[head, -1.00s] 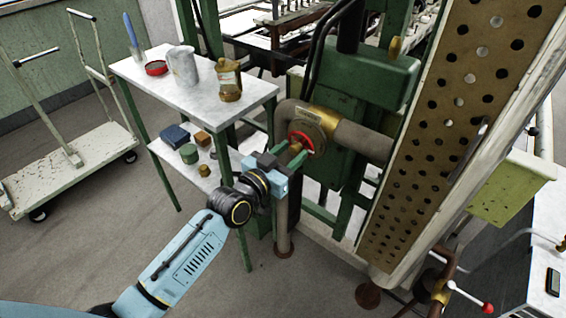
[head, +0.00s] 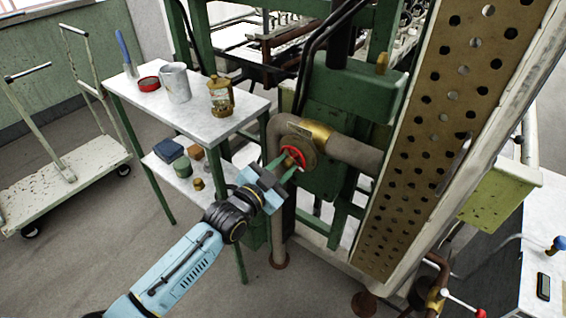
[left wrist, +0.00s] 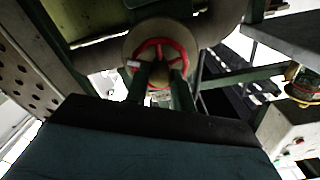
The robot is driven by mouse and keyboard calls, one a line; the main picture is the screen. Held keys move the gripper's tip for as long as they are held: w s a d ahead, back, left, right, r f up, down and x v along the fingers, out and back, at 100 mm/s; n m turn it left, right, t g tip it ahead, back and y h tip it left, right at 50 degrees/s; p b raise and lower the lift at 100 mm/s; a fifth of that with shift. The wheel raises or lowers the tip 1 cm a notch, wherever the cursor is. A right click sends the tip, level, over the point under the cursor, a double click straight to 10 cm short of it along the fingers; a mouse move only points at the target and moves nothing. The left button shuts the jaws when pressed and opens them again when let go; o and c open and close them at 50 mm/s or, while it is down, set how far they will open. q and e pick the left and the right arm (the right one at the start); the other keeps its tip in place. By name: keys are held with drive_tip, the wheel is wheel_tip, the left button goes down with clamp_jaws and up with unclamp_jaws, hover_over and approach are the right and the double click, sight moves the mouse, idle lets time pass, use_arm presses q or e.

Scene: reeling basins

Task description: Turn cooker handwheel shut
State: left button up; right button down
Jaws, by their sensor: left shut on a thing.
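The red cooker handwheel (head: 296,153) sits on a brass valve on the brown pipe. In the left wrist view the red rim and spokes of the handwheel (left wrist: 161,48) face me. My left gripper (head: 285,167) is at the wheel, with its two green fingers shut on its middle. In the left wrist view the fingers of my left gripper (left wrist: 160,82) reach up on both sides of the brass-coloured hub and cover the lower part of the wheel. My right gripper is not in view.
A perforated panel (head: 425,140) rises right of the pipe (head: 352,151). A cart (head: 75,170) stands far left on open floor.

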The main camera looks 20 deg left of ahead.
use_arm(q)
drive_tip(key=m+p, duration=0.1)
drive_tip(key=m, duration=0.4)
drive_tip(key=shift+m, duration=0.4)
drive_tip(key=m, duration=0.5)
drive_tip(key=shift+m, duration=0.3)
drive_tip(key=m, duration=1.2)
drive_tip(key=shift+b, duration=0.3)
drive_tip(key=o, duration=0.8)
drive_tip(key=shift+o, duration=0.2)
